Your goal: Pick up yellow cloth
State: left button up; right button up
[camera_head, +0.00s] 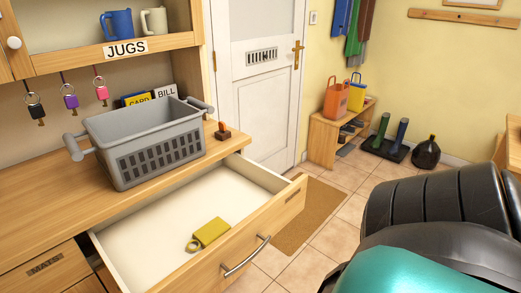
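I see no yellow cloth that I can make out, and no sink. The nearest yellow thing is a small flat yellow block-like object (211,232) with a ring at its left end. It lies in the open drawer (150,222). My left gripper is not in view. A large black and teal part of my own body fills the lower right, and no fingertips show on it, so my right gripper is not in view either.
A grey basket (163,155) stands on the wooden counter (40,205) behind the drawer. A brown stamp-like object (223,131) is beside it. The open drawer juts out over the tiled floor. A brown mat (311,215) lies before the white door (262,95).

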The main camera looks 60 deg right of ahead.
aim_at(211, 231)
jog(key=z, duration=0.4)
jog(key=k+z, duration=0.15)
jog(key=z, duration=0.3)
jog(key=k+z, duration=0.1)
jog(key=z, duration=0.3)
jog(key=i, duration=0.3)
jog(key=j+u, duration=0.1)
jog(key=j, duration=0.25)
